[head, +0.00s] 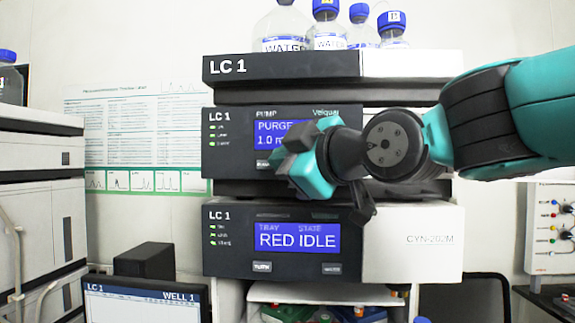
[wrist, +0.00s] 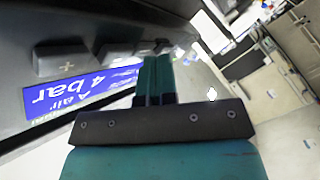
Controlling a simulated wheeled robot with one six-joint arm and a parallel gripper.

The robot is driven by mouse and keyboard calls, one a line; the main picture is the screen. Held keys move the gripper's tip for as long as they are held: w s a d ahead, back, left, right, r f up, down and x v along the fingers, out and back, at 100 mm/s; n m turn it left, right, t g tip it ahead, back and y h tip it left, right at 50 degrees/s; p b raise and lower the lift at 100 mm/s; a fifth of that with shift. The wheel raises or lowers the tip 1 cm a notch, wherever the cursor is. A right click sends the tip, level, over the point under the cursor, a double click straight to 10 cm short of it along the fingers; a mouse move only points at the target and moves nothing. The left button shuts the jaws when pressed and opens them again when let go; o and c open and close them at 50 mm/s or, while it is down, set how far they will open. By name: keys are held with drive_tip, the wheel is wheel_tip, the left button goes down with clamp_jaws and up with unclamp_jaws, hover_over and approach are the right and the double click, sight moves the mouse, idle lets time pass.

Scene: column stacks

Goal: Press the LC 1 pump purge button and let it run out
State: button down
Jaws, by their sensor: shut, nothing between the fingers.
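The LC 1 pump module (head: 235,119) is the dark front in the middle of the stack in the head view. Its blue screen (head: 272,131) reads PURGE and 1.0 m, with the rest covered by my gripper. One small button (head: 263,163) shows under the screen; others there are hidden behind my gripper. My gripper (head: 292,150) is shut and empty, in front of the pump's right part. In the wrist view its fingers (wrist: 155,62) lie together beside a dark panel with buttons (wrist: 68,62). I cannot tell whether they touch it.
The autosampler (head: 235,260) below reads TRAY RED, STATE IDLE. Blue-capped bottles (head: 325,25) stand on top of the stack. A monitor (head: 145,302) is at lower left. The wrist view shows an upside-down blue screen (wrist: 80,90) reading air, 4 bar.

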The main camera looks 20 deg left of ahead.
drive_tip(key=shift+s, duration=0.1)
drive_tip(key=shift+s+d+b, duration=0.15)
drive_tip(key=shift+s+b, duration=0.55)
drive_tip(key=shift+s+d+b, duration=0.2)
drive_tip(key=shift+s+b, duration=0.3)
drive_tip(key=shift+s, duration=0.3)
drive_tip(key=shift+s+d+b, duration=0.2)
drive_tip(key=shift+s+b, duration=0.3)
drive_tip(key=shift+s, duration=0.35)
drive_tip(key=shift+s+d+b, duration=0.2)
drive_tip(key=shift+s+b, duration=0.3)
drive_tip(key=shift+s, duration=0.3)
